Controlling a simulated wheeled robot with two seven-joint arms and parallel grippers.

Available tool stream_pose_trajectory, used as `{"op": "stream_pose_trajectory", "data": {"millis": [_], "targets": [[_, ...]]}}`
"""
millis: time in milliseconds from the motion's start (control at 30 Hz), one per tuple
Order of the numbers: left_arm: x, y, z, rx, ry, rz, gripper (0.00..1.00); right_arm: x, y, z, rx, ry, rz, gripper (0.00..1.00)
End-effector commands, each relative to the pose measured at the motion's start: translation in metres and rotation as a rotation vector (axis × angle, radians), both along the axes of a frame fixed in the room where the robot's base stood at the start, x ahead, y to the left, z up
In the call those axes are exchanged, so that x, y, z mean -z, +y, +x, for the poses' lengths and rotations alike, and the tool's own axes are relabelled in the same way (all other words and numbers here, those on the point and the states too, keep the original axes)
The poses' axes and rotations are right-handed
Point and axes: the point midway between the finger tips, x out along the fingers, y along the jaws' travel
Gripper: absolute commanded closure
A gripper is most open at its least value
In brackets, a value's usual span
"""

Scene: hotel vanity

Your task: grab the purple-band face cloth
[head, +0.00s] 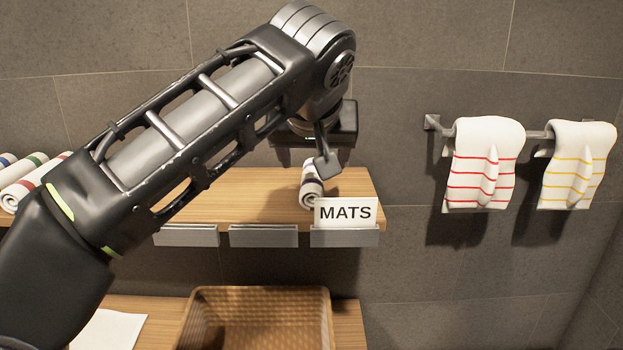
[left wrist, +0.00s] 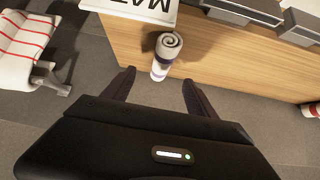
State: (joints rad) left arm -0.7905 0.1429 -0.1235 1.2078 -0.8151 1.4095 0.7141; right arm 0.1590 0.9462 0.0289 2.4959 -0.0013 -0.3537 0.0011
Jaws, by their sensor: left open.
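The face cloth (head: 309,190) is a white roll with a dark purplish band, lying on the wooden shelf beside the MATS card. In the left wrist view the rolled cloth (left wrist: 167,48) shows its spiral end and its dark band. My left gripper (head: 322,165) is over the cloth in the head view, hiding part of it. In the left wrist view my left gripper (left wrist: 157,84) is open, with the near part of the roll just beyond the gap between its fingertips. I cannot tell whether a finger touches it. My right gripper is not in view.
The MATS card (head: 345,212) stands at the shelf's (head: 245,207) front edge, right of the cloth. Other rolled cloths (head: 30,180) lie at the far left. Red-striped (head: 482,165) and yellow-striped (head: 578,165) towels hang at right. A wicker basket (head: 258,294) stands below.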

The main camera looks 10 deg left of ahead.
Motion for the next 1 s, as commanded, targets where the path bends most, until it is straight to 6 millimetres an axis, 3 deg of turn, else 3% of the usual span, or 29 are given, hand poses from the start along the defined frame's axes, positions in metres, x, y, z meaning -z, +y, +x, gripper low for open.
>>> {"op": "stream_pose_trajectory", "data": {"millis": [267, 667, 1000], "targets": [[0.019, 0.004, 0.016, -0.002, 0.003, 0.001, 0.33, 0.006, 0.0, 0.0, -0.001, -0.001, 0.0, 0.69], [0.022, 0.005, 0.021, -0.001, 0.001, 0.001, 0.33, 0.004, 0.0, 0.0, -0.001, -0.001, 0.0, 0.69], [0.054, 0.012, 0.049, -0.002, 0.002, 0.002, 0.33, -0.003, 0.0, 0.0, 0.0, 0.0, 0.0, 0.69]]}}
